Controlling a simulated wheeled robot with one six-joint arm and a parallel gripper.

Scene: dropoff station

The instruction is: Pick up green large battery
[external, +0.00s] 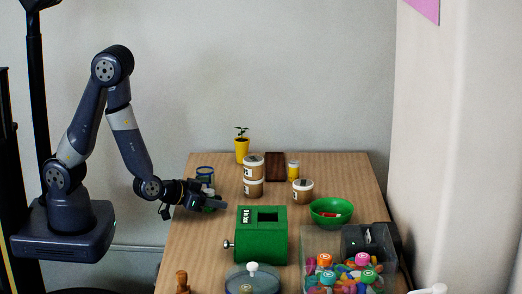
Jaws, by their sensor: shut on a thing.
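My gripper (209,202) reaches in from the left, low over the left part of the wooden table. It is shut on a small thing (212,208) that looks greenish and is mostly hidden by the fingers. I cannot tell surely from this view that it is the green large battery, or whether it touches the table. No other thing in view is clearly a green battery.
A dark-blue-rimmed jar (205,174) stands close behind my gripper. A green box (262,246) with a side knob stands to its front right.

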